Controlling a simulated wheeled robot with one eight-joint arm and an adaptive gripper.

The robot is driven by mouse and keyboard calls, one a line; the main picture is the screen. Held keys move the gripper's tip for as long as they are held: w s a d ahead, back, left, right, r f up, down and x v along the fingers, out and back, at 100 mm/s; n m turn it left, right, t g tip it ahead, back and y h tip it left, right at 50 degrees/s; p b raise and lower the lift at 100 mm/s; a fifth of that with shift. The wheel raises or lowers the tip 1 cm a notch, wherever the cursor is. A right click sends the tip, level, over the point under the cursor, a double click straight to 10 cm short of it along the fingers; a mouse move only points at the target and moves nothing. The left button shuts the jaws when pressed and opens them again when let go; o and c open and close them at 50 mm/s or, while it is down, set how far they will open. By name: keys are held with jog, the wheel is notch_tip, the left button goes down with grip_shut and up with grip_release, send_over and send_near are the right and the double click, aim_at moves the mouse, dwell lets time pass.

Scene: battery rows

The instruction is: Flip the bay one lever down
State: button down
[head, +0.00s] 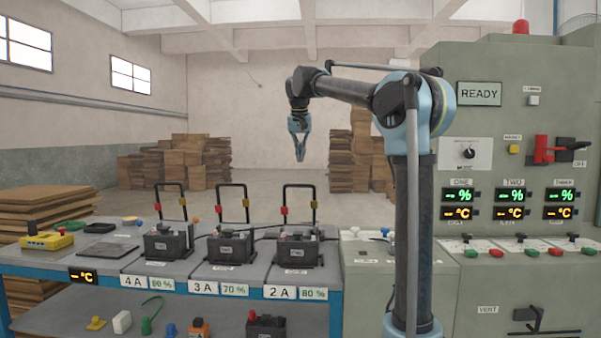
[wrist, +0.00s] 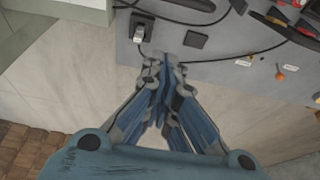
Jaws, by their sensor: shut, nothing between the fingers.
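The bay ONE display (head: 461,195) is on the green-grey cabinet (head: 478,125) at the right of the head view, with a green % line above an orange °C line. Below it a small black-knobbed lever (head: 466,238) stands on the sloped ledge; its exact position is too small to tell. My gripper (head: 300,158) hangs in the air above and behind the battery table, pointing down, left of the cabinet and well apart from the lever. In the wrist view my gripper (wrist: 164,68) has its fingers together, holding nothing. The lever is not recognisable there.
A blue-edged table (head: 185,287) holds several black batteries with upright handles, including one by the 2A label (head: 297,253). Similar levers stand under TWO (head: 520,238) and the third display. Cardboard stacks (head: 185,160) stand behind.

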jog(key=x, duration=1)
jog(key=shift+s+a+r, duration=0.1)
jog(key=shift+s+r, duration=0.05)
jog(key=shift+s, duration=0.9)
jog(key=shift+s+r, duration=0.1)
jog(key=shift+s, duration=0.95)
jog(key=shift+s, duration=0.15)
